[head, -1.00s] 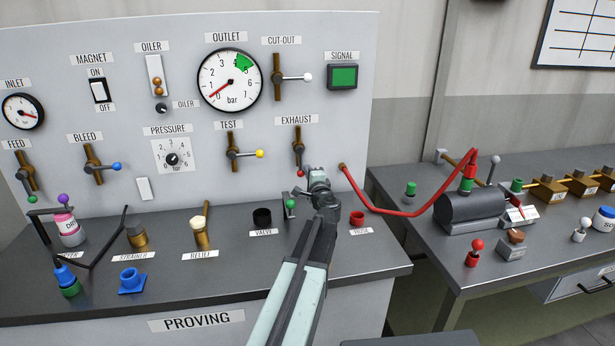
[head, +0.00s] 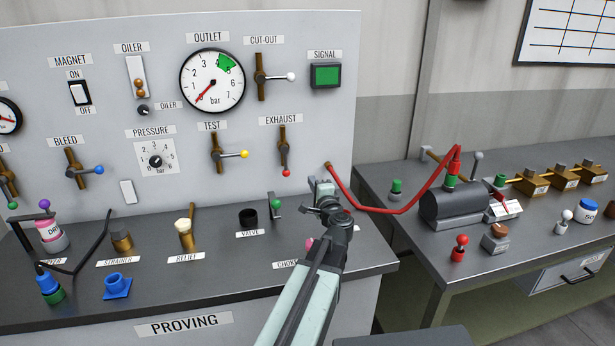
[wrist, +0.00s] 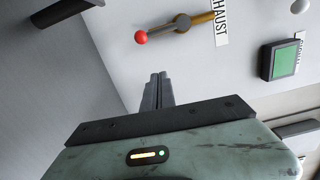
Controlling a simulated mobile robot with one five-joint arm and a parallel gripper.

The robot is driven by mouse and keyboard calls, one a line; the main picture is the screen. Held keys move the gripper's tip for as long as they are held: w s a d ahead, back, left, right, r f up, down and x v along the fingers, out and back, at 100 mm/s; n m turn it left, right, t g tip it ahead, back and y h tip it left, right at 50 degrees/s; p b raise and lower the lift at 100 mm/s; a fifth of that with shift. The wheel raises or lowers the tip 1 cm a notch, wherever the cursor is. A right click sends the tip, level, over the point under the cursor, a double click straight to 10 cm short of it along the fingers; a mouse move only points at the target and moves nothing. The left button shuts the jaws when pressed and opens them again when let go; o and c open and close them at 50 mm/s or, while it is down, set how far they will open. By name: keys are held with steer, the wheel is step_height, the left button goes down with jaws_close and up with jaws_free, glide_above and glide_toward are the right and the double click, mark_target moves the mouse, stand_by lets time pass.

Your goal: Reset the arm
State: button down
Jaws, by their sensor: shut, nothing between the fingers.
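My gripper (head: 323,187) is shut and empty, raised above the right end of the proving bench (head: 170,304). In the wrist view the two fingers (wrist: 157,90) lie together with nothing between them. The exhaust valve (head: 283,145) on the panel hangs with its red knob down, up and left of my gripper. Its red knob also shows in the wrist view (wrist: 141,37), apart from the fingertips. My arm hides part of the bench top, including most of a pink piece (head: 309,243) and labels.
A red hose (head: 375,208) runs from the panel just above my gripper to a dark cylinder (head: 455,206) on the right-hand bench. A green-knobbed lever (head: 276,204) stands left of my gripper. Several small fittings stand on both benches. A gap separates the benches.

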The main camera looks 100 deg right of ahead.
steer(key=shift+a, duration=0.55)
